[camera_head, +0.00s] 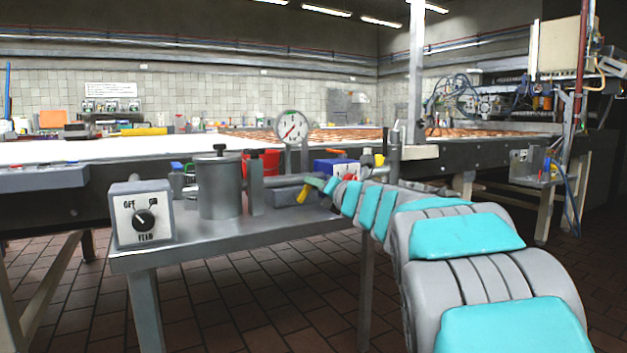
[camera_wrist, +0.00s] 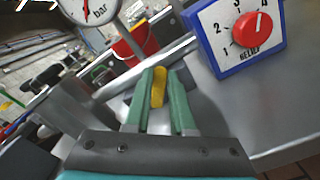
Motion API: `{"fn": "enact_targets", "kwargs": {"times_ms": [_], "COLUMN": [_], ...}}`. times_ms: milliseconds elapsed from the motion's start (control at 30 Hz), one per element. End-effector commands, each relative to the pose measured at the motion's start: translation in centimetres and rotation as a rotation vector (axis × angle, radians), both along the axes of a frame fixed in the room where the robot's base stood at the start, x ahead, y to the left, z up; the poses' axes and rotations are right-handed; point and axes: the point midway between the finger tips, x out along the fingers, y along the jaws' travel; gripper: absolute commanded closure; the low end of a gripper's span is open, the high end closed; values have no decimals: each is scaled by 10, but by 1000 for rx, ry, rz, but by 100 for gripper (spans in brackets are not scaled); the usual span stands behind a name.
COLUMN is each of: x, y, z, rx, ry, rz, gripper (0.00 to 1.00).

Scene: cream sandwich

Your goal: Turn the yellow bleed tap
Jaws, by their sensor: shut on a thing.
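The yellow bleed tap (camera_head: 303,193) is at the pipework above the grey metal bench, right of the metal cylinder. My gripper (camera_head: 315,182) reaches it from the right. In the wrist view, the green fingers of my gripper (camera_wrist: 159,92) are shut on the yellow tap handle (camera_wrist: 158,86). The handle lies lengthwise between the fingers. The tap's body and its joint with the pipe are mostly hidden.
A grey OFF/ON feed box (camera_head: 142,213) and a metal cylinder (camera_head: 219,187) stand left. A pressure gauge (camera_head: 291,127) rises behind. A blue box with a red dial (camera_wrist: 236,32) is close right of my fingers. A red bucket (camera_wrist: 135,40) stands behind.

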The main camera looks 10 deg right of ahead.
Motion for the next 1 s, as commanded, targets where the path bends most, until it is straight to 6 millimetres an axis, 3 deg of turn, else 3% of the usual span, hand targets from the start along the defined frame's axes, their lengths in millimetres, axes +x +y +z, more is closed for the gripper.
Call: {"fn": "enact_targets", "kwargs": {"times_ms": [600,1000], "x": [5,5], "y": [-14,-16], "z": [-19,-29], "rx": [528,722], "ry": [177,240], "rz": [-4,-2], "gripper": [100,100]}}
